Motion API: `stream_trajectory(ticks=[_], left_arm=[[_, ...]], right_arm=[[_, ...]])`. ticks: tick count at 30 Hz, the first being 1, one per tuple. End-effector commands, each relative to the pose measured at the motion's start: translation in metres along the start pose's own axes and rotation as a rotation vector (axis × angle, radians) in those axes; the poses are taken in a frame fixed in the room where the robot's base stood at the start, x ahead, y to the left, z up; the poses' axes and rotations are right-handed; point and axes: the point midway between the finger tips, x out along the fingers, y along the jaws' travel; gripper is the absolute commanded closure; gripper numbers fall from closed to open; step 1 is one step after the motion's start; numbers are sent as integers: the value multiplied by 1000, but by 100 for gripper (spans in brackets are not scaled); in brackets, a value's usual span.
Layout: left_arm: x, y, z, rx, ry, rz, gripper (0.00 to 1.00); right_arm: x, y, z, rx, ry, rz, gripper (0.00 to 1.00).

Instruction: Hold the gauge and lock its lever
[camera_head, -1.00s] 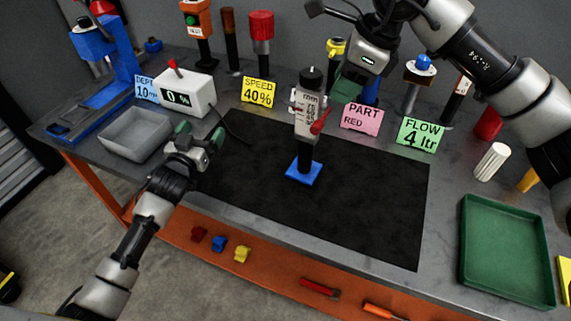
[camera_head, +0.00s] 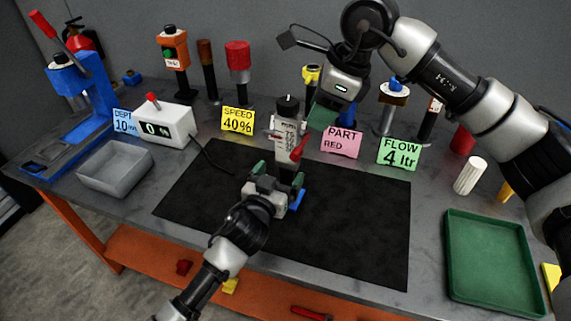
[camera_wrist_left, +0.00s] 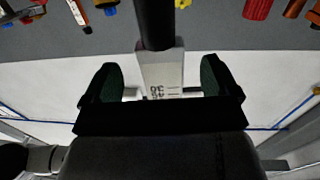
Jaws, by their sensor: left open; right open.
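The gauge (camera_head: 287,139) is a pale upright block with a printed scale and a black knob. It stands on a black post above a blue base (camera_head: 299,199) on the dark mat. Its red lever (camera_head: 299,149) sticks out at the right side. My left gripper (camera_head: 278,177) is open in front of the post, below the gauge body. In the left wrist view the gauge (camera_wrist_left: 164,70) lies between the two open green-padded fingers (camera_wrist_left: 160,82), with gaps at both sides. My right gripper (camera_head: 323,116) is open, behind and right of the gauge; its fingers are partly hidden.
A grey tray (camera_head: 84,173) and a white counter box (camera_head: 172,131) stand at left. Sign cards, including the pink PART card (camera_head: 342,144), line the back. A green tray (camera_head: 450,282) lies at right. The dark mat (camera_head: 345,225) is mostly bare.

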Motion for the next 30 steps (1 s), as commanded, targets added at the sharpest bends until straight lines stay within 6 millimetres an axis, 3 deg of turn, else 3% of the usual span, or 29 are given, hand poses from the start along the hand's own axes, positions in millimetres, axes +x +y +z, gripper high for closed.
stream_trajectory(ticks=[3,9,21,30], left_arm=[[22,0,0,0,0,-1,11],[44,0,0,0,0,0,11],[50,0,0,-2,0,0,11],[50,0,0,-1,-1,0,57]], right_arm=[[0,0,0,0,0,0,57],[0,0,0,0,0,0,57],[0,0,0,0,0,0,57],[0,0,0,0,0,0,57]])
